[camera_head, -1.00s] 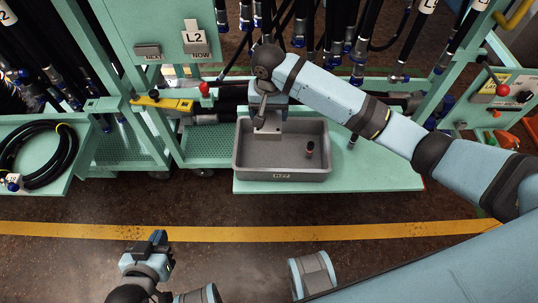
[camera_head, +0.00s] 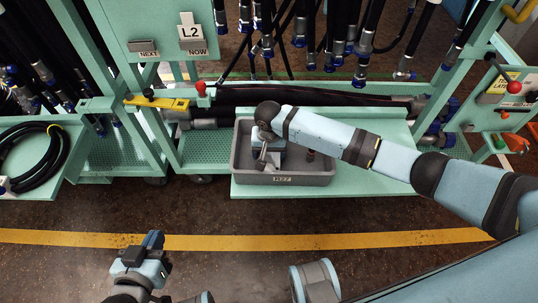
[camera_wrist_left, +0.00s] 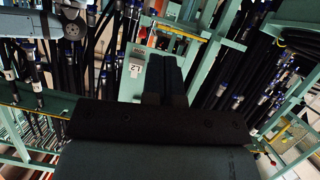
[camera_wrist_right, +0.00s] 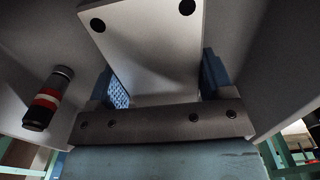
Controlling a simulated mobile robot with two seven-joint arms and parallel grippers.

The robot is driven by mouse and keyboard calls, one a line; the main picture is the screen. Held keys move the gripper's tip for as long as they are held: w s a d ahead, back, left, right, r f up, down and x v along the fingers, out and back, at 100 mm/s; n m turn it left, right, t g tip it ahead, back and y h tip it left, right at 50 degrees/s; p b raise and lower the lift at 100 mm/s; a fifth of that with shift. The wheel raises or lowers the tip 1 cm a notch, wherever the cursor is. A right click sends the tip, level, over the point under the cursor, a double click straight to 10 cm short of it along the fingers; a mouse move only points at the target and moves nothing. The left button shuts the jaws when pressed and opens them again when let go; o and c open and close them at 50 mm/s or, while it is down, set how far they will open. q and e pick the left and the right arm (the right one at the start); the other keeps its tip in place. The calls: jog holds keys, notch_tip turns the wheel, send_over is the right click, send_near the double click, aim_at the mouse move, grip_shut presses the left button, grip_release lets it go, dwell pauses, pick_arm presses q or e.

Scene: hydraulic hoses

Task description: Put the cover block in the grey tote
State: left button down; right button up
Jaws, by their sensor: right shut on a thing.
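The cover block (camera_wrist_right: 145,50) is a pale grey plate with dark round holes. In the right wrist view it sits between the two blue fingers of my right gripper (camera_wrist_right: 165,88), which is shut on it. In the head view my right gripper (camera_head: 264,160) is down inside the grey tote (camera_head: 318,180), toward its left half. The arm hides part of the tote's inside, and most of the block is hard to make out there. My left gripper (camera_head: 152,241) is away from the tote, low at the left; its dark fingers (camera_wrist_left: 165,78) look closed together and empty.
The tote stands on a green shelf (camera_head: 385,175). Black hoses (camera_head: 320,97) lie behind it, and more hang above. A coiled hose (camera_head: 35,160) lies at the left.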

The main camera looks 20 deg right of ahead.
jog(key=shift+f, duration=0.45)
pick_arm(q)
jog(key=shift+w+d+r+t, duration=0.2)
jog(key=shift+w+r+t, duration=0.15)
jog(key=shift+r, duration=0.35)
pick_arm(e)
jog(key=o, duration=1.1)
notch_tip(320, 180, up, 2)
jog(key=shift+r+p, duration=0.25)
jog(key=shift+p, duration=0.3)
jog(key=shift+r+p, duration=0.3)
jog(key=shift+r, duration=0.6)
pick_arm(q)
jog(key=shift+s+a+f+g+y+p, duration=0.4)
jog(key=shift+s+a+f+g+p, duration=0.3)
jog(key=shift+f+p, duration=0.3)
pick_arm(e)
notch_tip(320, 180, up, 8)
jog(key=shift+f, duration=0.1)
pick_arm(q)
jog(key=shift+w, duration=0.1)
